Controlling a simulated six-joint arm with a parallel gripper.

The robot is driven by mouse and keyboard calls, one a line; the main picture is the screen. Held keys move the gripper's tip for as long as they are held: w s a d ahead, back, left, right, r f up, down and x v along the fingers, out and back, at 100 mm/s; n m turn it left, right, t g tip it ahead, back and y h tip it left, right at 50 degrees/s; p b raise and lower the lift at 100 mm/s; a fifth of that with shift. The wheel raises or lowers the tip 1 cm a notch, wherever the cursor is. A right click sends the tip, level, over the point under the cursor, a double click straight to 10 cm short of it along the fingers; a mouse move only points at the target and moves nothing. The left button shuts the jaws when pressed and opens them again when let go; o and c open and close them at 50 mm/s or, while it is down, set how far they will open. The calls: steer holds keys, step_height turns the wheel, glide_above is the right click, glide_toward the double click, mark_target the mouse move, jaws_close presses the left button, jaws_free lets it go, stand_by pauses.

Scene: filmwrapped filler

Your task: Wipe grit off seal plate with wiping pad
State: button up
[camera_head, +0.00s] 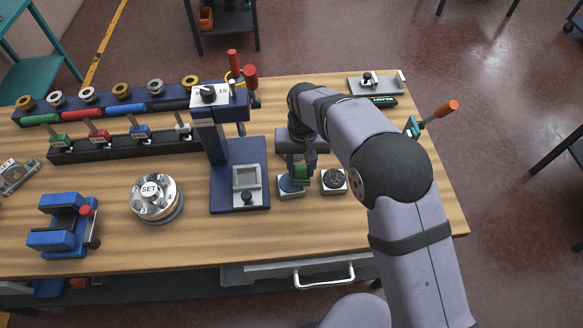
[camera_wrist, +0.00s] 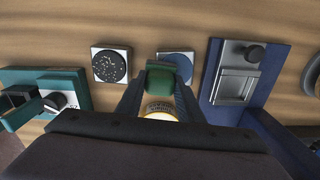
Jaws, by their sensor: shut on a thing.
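My gripper (camera_head: 300,163) points down near the middle right of the bench, shut on a green block that looks like the wiping pad (camera_head: 301,174). In the wrist view the green block (camera_wrist: 168,77) sits between the fingers. Just beside it, partly hidden, is a pale square base with a blue disc (camera_wrist: 175,63). A pale square plate with a dark, speckled disc (camera_head: 334,181) lies right of the gripper. It is at left in the wrist view (camera_wrist: 111,65); its specks look like grit. I cannot tell whether this is the seal plate. The pad's underside is hidden.
A blue press stand (camera_head: 222,150) with a grey framed plate (camera_head: 247,178) stands close left of the gripper. A round SET dial (camera_head: 156,198) and blue clamp (camera_head: 65,225) are farther left. A teal clamp with an orange handle (camera_head: 440,113) is at right. Bare wood lies in front.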

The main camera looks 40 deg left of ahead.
steer(key=shift+d, duration=0.1)
steer(key=shift+s+a+p, duration=0.4)
steer(key=shift+s+a, duration=1.65)
steer(key=shift+s, duration=0.3)
steer(key=shift+s+a+r, duration=0.15)
steer(key=shift+s+a, duration=0.05)
step_height(320, 180, up, 8)
steer(key=p, duration=0.5)
steer(key=shift+w+d, duration=0.1)
steer(key=shift+w, duration=0.1)
